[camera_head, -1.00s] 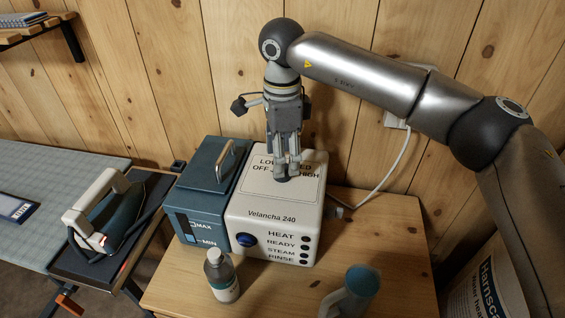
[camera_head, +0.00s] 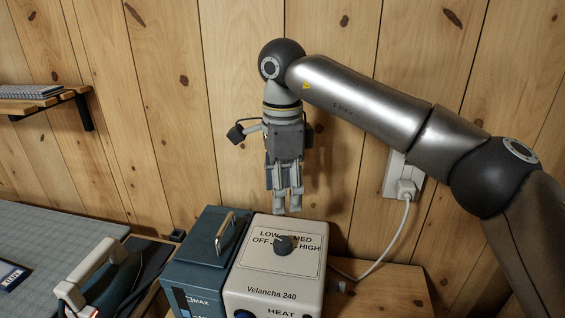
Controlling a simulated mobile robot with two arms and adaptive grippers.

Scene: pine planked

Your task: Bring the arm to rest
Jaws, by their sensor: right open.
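My right arm comes in from the right, and its gripper (camera_head: 287,208) points down above the white steam station (camera_head: 275,268) marked Velancha 240. The fingertips are apart from the dark dial (camera_head: 284,244) on its top, a little above and behind it in the picture. The gripper is open and holds nothing. The dial sits among the labels OFF, LOW, MED and HIGH; its exact setting is hard to read. My left gripper is not in view.
A blue water tank (camera_head: 205,262) with a handle adjoins the station. An iron (camera_head: 98,272) rests at left beside the ironing board (camera_head: 50,238). A cable runs to a wall socket (camera_head: 398,180). A shelf (camera_head: 45,100) hangs at upper left.

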